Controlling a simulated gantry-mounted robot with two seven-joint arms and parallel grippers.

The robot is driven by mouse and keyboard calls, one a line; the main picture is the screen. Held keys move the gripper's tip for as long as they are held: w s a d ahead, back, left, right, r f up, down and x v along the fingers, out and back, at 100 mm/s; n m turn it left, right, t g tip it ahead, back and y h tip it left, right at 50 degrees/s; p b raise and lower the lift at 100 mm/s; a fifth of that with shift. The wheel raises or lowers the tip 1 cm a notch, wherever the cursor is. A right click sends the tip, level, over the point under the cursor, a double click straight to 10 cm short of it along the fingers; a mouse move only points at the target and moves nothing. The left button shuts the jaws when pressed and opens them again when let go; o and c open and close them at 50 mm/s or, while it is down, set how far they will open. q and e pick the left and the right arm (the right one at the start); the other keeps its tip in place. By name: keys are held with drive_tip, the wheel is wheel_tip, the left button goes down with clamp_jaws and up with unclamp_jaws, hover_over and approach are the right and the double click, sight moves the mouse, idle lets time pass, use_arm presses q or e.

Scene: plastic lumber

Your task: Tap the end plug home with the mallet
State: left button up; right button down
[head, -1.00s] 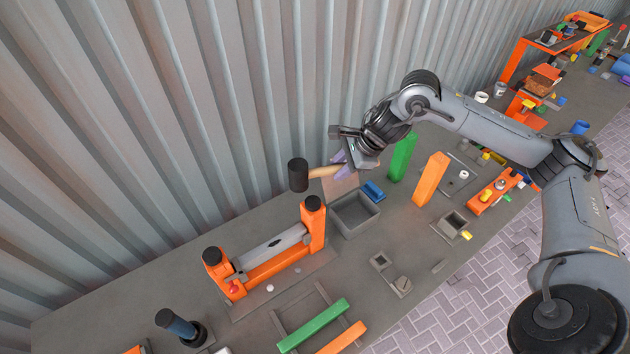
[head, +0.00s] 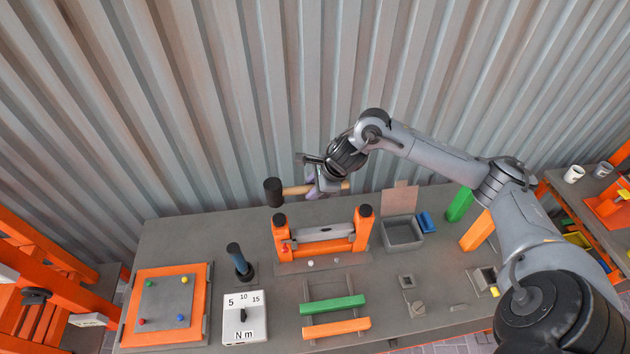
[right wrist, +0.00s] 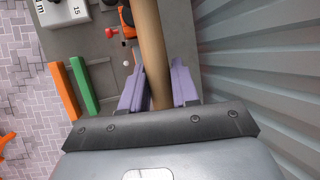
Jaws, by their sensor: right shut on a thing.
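The mallet has a black head (head: 273,191) and a wooden handle (head: 297,190). My right gripper (head: 315,187) is shut on the handle and holds it roughly level in the air. In the right wrist view, the handle (right wrist: 150,45) runs between my purple fingertips (right wrist: 157,85). The mallet head is out of that view. In the head view the head appears just above the left post of an orange stand (head: 325,246). Both posts have black caps, left (head: 279,219) and right (head: 365,210). I cannot tell which part is the end plug. My left gripper is not in view.
A grey bin (head: 403,233) stands right of the stand. A green bar (head: 333,304) and an orange bar (head: 336,328) lie in front. The corrugated wall (head: 180,100) is close behind.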

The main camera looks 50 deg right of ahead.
drive_tip(key=shift+f+b, duration=1.55)
drive_tip(key=shift+f, duration=1.1)
wheel_tip(320, 180, down, 3)
drive_tip(key=b, duration=0.3)
drive_tip(key=shift+f, duration=0.15)
drive_tip(key=shift+b, duration=0.4)
drive_tip(key=shift+f+b, duration=0.3)
drive_tip(key=shift+b, duration=0.1)
